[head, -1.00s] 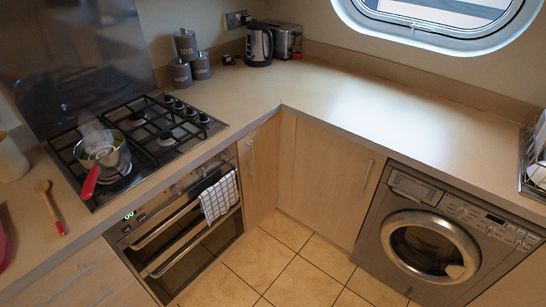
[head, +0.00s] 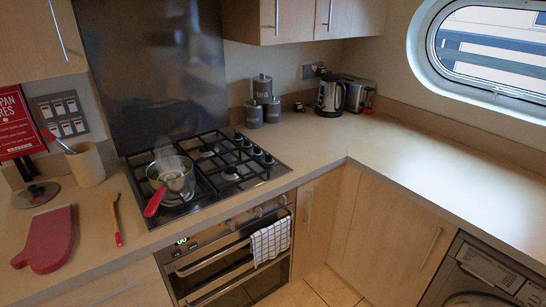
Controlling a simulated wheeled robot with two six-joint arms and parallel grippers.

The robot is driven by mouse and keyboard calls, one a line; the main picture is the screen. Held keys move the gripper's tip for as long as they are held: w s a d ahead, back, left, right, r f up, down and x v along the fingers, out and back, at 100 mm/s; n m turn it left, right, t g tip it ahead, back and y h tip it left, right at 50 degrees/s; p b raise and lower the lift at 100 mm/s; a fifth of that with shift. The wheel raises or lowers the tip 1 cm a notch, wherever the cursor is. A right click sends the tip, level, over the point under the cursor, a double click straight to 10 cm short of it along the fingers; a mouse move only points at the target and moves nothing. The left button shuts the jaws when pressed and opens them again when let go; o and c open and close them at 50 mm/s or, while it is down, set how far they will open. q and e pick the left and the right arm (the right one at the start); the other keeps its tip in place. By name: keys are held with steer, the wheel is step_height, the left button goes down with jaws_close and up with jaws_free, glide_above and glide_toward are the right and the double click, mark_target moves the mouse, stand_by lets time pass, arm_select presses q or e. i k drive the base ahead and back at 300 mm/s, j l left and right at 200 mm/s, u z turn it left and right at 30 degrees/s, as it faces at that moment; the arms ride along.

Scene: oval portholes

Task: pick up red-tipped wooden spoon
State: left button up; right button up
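The red-tipped wooden spoon (head: 115,218) lies flat on the counter at the left in the head view. Its wooden bowl end points toward the back and its red tip toward the front edge. It lies between a red oven mitt (head: 47,240) and the gas hob (head: 205,172), touching neither. Neither of my grippers shows in the head view.
A saucepan (head: 172,179) with a red handle stands on the hob's front left, steam above it. A utensil pot (head: 87,164) and a pan lid (head: 36,194) stand behind the spoon. Canisters, a kettle (head: 331,96) and a toaster stand at the back. The right counter is clear.

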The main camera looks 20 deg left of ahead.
mark_target(111, 198)
steer(key=u, duration=1.65)
